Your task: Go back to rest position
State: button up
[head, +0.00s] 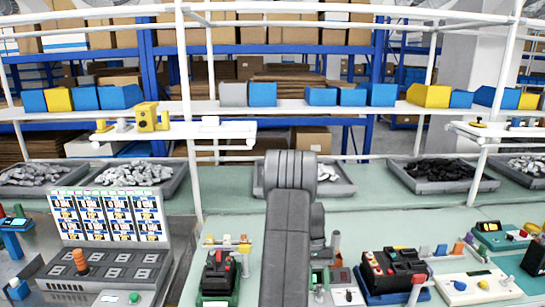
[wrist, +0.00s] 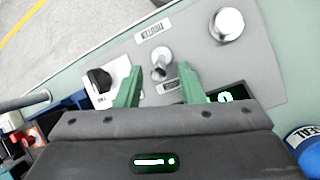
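My gripper (wrist: 160,70) shows in the wrist view with its two green fingers apart, so it is open, with nothing clasped between them. Below it is a grey control panel (wrist: 262,68). A silver toggle switch (wrist: 160,60) on the panel appears between and just beyond the fingertips; I cannot tell the exact gap. A black knob (wrist: 100,78) on a white plate is left of the fingers. A round silver button (wrist: 228,24) is at the upper right. In the head view my arm stands mid-picture and hides the gripper.
Black breaker-like devices (head: 218,275) (head: 394,271) stand on the green bench (head: 230,190) either side of my arm. At left is a test case (head: 110,262) with label cards in its lid. Grey bins (head: 442,176) of parts line the bench's back. Shelves with boxes stand behind.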

aim_at(321, 299)
jog(key=b+v, duration=0.2)
jog(key=v, duration=1)
jog(key=p+x, duration=0.2)
jog(key=x, duration=1.1)
jog(key=shift+s+p, duration=0.1)
jog(key=shift+p, duration=0.25)
jog(key=shift+f+b, duration=0.2)
jog(key=shift+b, duration=0.2)
jog(key=shift+s+r+t+b, duration=0.1)
jog(key=shift+s+t+b, duration=0.3)
jog(key=shift+t, duration=0.3)
jog(key=t+b, duration=0.2)
jog(key=s+t+b, duration=0.1)
jog(key=t+b, duration=0.1)
jog(key=b, duration=0.1)
jog(key=shift+s, duration=0.2)
jog(key=t+b, duration=0.1)
jog(key=b, duration=0.1)
jog(key=s+t+b, duration=0.1)
jog(key=t+b, duration=0.3)
jog(key=shift+s+d+f+b, duration=0.1)
jog(key=shift+s+f+b, duration=0.1)
jog(key=shift+s+b, duration=0.15)
jog(key=d+p+v, duration=0.1)
jog(key=v, duration=1)
jog(key=shift+a+r, duration=0.35)
jog(key=shift+r, duration=0.1)
jog(key=shift+w, duration=0.1)
